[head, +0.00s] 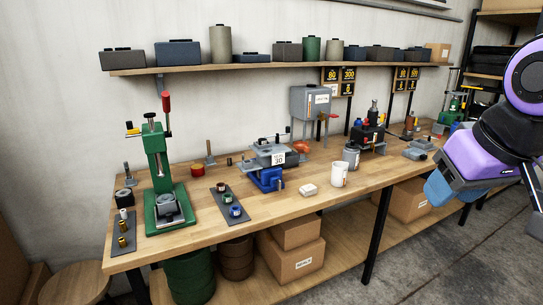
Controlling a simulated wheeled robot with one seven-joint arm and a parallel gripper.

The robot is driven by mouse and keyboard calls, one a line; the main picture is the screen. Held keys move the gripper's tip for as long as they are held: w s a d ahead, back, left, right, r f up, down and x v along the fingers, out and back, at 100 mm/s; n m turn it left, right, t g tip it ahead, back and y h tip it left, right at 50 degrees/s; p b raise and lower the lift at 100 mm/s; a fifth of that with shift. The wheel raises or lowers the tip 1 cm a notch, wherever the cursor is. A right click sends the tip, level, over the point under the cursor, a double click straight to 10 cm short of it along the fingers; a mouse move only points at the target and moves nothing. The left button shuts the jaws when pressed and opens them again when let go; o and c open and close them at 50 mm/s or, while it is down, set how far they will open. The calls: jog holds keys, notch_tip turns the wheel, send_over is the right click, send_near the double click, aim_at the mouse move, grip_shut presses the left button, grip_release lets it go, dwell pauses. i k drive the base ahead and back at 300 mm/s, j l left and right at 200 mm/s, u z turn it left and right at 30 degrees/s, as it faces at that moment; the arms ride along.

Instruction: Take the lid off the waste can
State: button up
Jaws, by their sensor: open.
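No container carries a readable waste label. A small round grey can (351,156) stands upright on the workbench, right of centre, behind a white mug. Its top looks covered, but it is too small to tell a lid's edge. A dark green drum (190,278) stands on the low shelf under the bench, its top hidden by the bench. My purple and black arm is at the right. My gripper (533,187) seems to be the dark pronged part at the right edge, partly cut off, open and apart from the bench things.
The wooden workbench (318,203) carries a green press (157,175), a blue-based press (268,175), the mug (339,175) and a white block (308,190). Boxes and a brown drum (236,258) fill the low shelf. A wooden stool (75,284) stands at left. Floor at lower right is clear.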

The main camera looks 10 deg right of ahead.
aim_at(352, 145)
jog(key=i+l+z, duration=0.1)
jog(key=i+z, duration=0.6)
jog(key=i, duration=0.15)
jog(key=i+l+u, duration=0.45)
jog(key=i, duration=0.25)
jog(key=i+l+u, duration=0.5)
jog(key=i+l, duration=0.1)
jog(key=l, duration=0.05)
